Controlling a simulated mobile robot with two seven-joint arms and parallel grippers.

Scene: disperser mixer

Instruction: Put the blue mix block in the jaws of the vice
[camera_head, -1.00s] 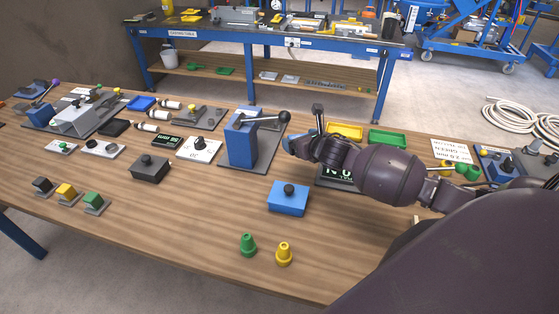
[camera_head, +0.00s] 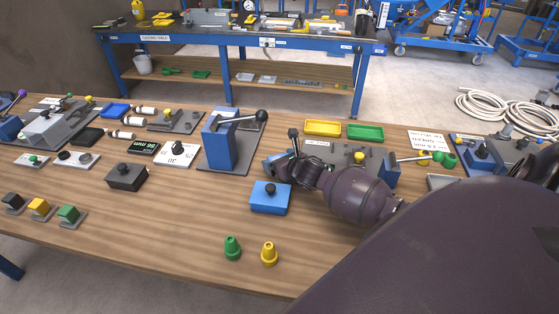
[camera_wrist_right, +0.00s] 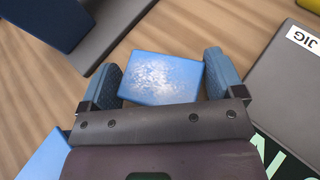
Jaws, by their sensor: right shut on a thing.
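My right gripper (camera_head: 280,160) is low over the table, just behind a blue box with a black knob (camera_head: 270,198). In the right wrist view the gripper (camera_wrist_right: 162,80) is shut on a plain blue block (camera_wrist_right: 160,78), between its two blue finger pads. In the head view this block is mostly hidden by the gripper. A blue device with a screw handle (camera_head: 383,168), which looks like the vice, stands on a grey plate to the right, behind my forearm. Its jaws are not clear. My left gripper is not in view.
A tall blue lever device (camera_head: 220,142) stands close left of the gripper. A yellow tray (camera_head: 322,128) and a green tray (camera_head: 366,132) lie behind. Green (camera_head: 232,248) and yellow (camera_head: 269,253) cones stand in front. A grey plate labelled JIG (camera_wrist_right: 290,80) is near the right finger.

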